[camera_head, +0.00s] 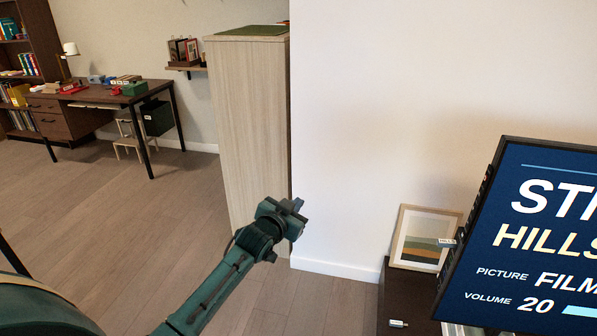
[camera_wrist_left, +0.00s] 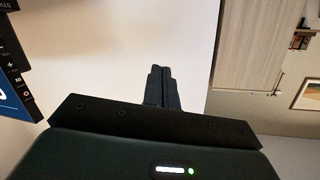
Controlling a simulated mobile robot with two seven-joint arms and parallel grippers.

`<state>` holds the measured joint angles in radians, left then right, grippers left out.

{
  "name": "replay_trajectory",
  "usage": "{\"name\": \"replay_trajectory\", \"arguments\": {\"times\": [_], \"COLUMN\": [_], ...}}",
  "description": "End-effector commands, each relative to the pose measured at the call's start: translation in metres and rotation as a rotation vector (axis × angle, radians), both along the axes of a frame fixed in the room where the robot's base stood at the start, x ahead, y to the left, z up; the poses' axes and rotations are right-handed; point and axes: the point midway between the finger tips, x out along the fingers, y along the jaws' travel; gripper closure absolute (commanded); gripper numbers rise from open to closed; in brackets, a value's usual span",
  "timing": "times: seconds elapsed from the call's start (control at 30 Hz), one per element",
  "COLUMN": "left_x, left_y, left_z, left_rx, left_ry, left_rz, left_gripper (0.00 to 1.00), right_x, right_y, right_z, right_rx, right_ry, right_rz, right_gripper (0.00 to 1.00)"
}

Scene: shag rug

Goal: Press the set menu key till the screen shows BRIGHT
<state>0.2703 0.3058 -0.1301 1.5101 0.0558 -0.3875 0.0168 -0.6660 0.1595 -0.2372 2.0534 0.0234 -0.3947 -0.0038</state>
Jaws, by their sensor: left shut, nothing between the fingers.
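A large dark-framed screen (camera_head: 545,235) stands at the right of the head view, cut off by the picture edge. Its blue display reads "STI…", "HILLS…", "PICTURE FILM…" and "VOLUME 20" with a light bar. A row of small keys (camera_head: 484,188) runs down its left side edge. In the left wrist view several keys with white symbols (camera_wrist_left: 18,80) show at the left; I cannot tell which is the set menu key. My left gripper (camera_head: 297,205) is shut and empty, left of the screen and well apart from it. Its closed fingers show in the wrist view (camera_wrist_left: 162,72). My right gripper is out of view.
A dark cabinet (camera_head: 401,312) stands below the screen, with a framed landscape picture (camera_head: 424,238) and a small white item (camera_head: 398,323) on it. A tall pale wood cabinet (camera_head: 245,130) stands behind my gripper. A desk (camera_head: 104,97) is far left. Open floor lies between.

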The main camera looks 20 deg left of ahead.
Motion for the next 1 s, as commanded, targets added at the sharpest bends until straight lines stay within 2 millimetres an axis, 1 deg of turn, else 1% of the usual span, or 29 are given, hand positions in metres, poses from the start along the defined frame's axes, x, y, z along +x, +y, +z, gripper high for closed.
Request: {"name": "replay_trajectory", "arguments": {"times": [0.03, 0.07, 0.17, 0.2, 0.27, 0.3, 0.37, 0.4, 0.47, 0.5, 0.6, 0.7, 0.77, 0.87, 1.0], "left_x": [-0.018, -0.028, -0.071, -0.091, -0.123, -0.146, -0.181, -0.203, -0.234, -0.254, -0.292, -0.316, -0.324, -0.33, -0.33], "left_y": [-0.011, -0.017, -0.042, -0.052, -0.069, -0.08, -0.096, -0.105, -0.118, -0.125, -0.139, -0.147, -0.15, -0.151, -0.151], "left_z": [-0.022, -0.033, -0.071, -0.085, -0.105, -0.117, -0.131, -0.139, -0.147, -0.151, -0.155, -0.155, -0.155, -0.155, -0.155], "left_rx": [0.014, 0.021, 0.016, 0.005, -0.018, -0.038, -0.068, -0.088, -0.119, -0.139, -0.179, -0.206, -0.216, -0.222, -0.222], "left_ry": [0.033, 0.051, 0.113, 0.14, 0.182, 0.211, 0.252, 0.28, 0.318, 0.341, 0.387, 0.418, 0.427, 0.434, 0.434], "left_rz": [-0.018, -0.027, -0.066, -0.082, -0.106, -0.121, -0.139, -0.149, -0.162, -0.168, -0.175, -0.179, -0.179, -0.18, -0.18], "left_gripper": [1.0, 1.0, 1.0, 1.0, 1.0, 1.0, 1.0, 1.0, 1.0, 1.0, 1.0, 1.0, 1.0, 1.0, 1.0], "right_x": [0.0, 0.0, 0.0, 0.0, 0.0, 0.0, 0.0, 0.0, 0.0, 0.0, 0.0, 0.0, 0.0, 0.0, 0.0], "right_y": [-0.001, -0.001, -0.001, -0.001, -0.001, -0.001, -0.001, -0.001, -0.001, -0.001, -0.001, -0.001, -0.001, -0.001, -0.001], "right_z": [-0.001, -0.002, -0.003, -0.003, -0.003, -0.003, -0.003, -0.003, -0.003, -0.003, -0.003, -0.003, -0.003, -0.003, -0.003], "right_rx": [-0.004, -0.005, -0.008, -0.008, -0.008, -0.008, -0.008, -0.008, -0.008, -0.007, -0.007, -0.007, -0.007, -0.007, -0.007], "right_ry": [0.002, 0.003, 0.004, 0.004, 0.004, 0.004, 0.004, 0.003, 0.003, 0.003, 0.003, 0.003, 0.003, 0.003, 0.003], "right_rz": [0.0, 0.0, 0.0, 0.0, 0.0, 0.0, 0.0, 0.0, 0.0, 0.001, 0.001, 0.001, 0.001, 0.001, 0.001], "right_gripper": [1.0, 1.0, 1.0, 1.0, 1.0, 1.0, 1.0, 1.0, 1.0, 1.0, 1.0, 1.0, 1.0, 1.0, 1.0]}}
